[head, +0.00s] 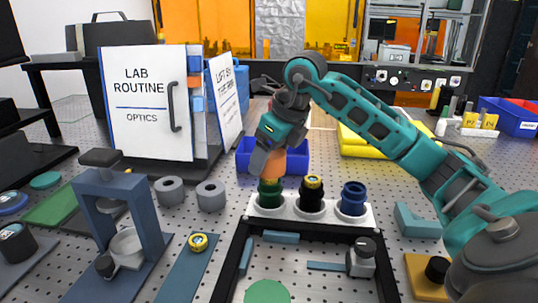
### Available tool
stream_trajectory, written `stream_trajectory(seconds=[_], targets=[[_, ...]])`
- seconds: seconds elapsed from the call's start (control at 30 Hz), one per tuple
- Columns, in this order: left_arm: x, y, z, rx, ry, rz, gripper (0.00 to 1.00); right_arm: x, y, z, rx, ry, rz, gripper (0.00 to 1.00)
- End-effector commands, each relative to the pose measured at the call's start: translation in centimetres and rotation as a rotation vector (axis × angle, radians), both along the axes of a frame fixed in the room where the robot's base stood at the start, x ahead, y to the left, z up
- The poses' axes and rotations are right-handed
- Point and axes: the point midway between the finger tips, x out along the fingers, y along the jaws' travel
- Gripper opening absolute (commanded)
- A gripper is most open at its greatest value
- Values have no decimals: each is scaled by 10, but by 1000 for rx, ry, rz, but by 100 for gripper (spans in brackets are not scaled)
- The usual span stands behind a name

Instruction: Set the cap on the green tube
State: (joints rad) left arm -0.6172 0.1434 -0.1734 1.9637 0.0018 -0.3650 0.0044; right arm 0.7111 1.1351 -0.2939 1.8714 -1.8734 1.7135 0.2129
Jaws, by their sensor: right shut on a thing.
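The green tube (270,196) stands upright in the left place of a white rack (285,217). A gold-coloured part shows at its top. My right gripper (268,160) comes down from above and is shut on an orange piece, which looks like the cap (273,166). The orange piece is directly over the green tube's mouth. I cannot tell whether it touches the tube. The gripper's fingers hide part of it. My left gripper is not in view.
A black tube (312,196) with a gold top and a blue tube (353,198) stand right of the green one. A blue bin (297,160) is close behind. Two grey rings (210,196) and a blue-grey arch stand (151,215) are to the left.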

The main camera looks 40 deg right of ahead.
Motion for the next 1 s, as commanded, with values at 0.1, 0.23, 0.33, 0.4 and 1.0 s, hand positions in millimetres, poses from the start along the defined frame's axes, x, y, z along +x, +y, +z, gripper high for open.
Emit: stream_trajectory(seconds=[0.1,0.23,0.33,0.4,1.0], targets=[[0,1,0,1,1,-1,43,0,0,0,0,0,0,42],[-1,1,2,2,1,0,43,0,0,1,0,0,0,42],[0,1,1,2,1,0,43,0,0,0,0,-1,0,42],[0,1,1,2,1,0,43,0,0,0,0,-1,0,42],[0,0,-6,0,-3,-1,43,0,0,-12,0,0,0,42]])
